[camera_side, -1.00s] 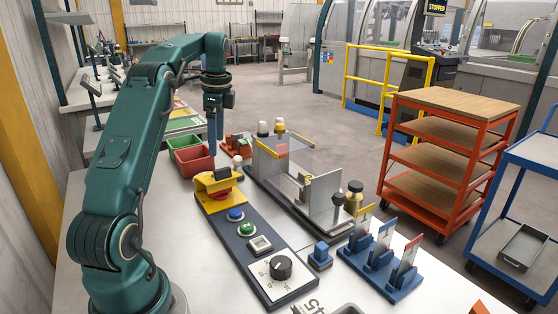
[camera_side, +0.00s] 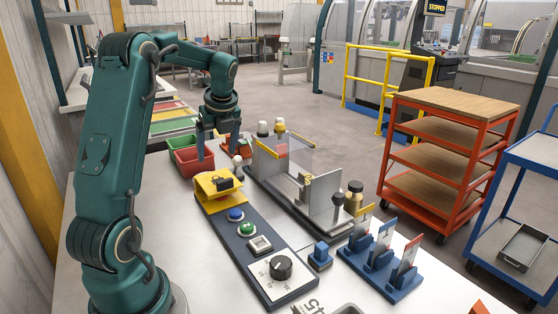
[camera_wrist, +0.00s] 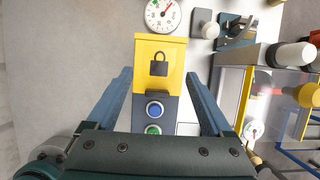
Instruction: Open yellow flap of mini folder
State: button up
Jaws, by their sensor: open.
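The yellow flap (camera_side: 207,186) bears a black padlock mark and sits at the far end of the dark blue control panel (camera_side: 248,232). In the wrist view the yellow flap (camera_wrist: 144,60) lies between the lines of my two fingers, with a dark tab at its near edge. My gripper (camera_side: 218,152) is open and empty, pointing down. In the side view it appears above and beyond the flap, apart from it. The wrist view also shows my gripper (camera_wrist: 158,75), its fingers spread wider than the flap. What lies under the flap is mostly hidden.
Blue button (camera_side: 236,214), green button (camera_side: 246,229) and black knob (camera_side: 281,267) line the panel. The clear-guarded bender model (camera_side: 322,200) stands close on the right. Red bin (camera_side: 191,160) is behind left. A round gauge (camera_wrist: 162,14) shows beyond the flap.

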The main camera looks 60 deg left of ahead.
jog(key=shift+f, duration=0.2)
grip_shut()
jog(key=c, duration=1.3)
grip_release()
jog(key=shift+c, duration=0.2)
jog(key=o, duration=1.3)
jog(key=shift+o, duration=0.2)
